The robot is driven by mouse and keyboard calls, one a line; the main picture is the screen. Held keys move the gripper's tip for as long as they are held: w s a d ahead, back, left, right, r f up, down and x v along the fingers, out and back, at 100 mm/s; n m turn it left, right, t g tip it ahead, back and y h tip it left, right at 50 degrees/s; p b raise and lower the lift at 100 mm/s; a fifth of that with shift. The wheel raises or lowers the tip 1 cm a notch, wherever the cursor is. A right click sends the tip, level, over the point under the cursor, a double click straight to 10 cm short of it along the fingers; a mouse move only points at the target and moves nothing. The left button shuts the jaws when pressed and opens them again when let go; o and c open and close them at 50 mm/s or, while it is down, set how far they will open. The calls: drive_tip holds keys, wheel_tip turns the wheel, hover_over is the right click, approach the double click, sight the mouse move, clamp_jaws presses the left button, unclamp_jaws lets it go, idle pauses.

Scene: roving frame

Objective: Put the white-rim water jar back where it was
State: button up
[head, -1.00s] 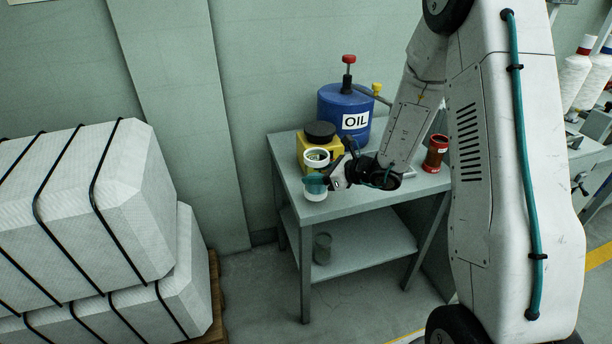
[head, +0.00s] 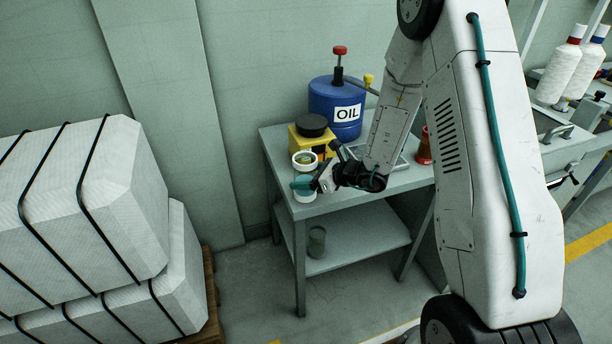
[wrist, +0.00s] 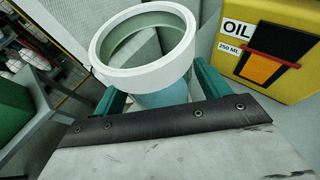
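The white-rim water jar (head: 304,158) is upright near the left front corner of the grey table (head: 345,207). Its white rim and open top show large in the wrist view (wrist: 145,72), with a bluish clear body below. My gripper (head: 304,183) has its teal fingers on both sides of the jar's body; they look closed against it in the wrist view (wrist: 160,95). The jar's white lower end shows below the fingers in the head view. I cannot tell whether it touches the tabletop.
A yellow oil tin (head: 299,140) with a black lid stands just behind the jar. A blue oil can (head: 325,98) is behind that, and a red-brown jar (head: 424,150) is at the right. A grey cup (head: 317,240) is on the lower shelf. White strapped bales (head: 85,210) are at the left.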

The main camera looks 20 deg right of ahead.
drive_tip(key=shift+r, duration=0.2)
drive_tip(key=v, duration=1.2)
drive_tip(key=s+a+r+n+g, duration=0.8)
drive_tip(key=s+a+r+n, duration=0.4)
drive_tip(key=s+r+n, duration=0.3)
drive_tip(key=s+d+r+n+h, duration=0.3)
drive_tip(key=s+n+h, duration=0.1)
drive_tip(key=s+n, duration=0.2)
drive_tip(key=s+d+r+n+h, duration=0.3)
drive_tip(key=s+d+n+h, duration=0.1)
drive_tip(key=s, duration=0.5)
drive_tip(key=shift+s+d+n+h, duration=0.15)
drive_tip(key=shift+n+h, duration=0.55)
drive_tip(key=shift+n, duration=0.3)
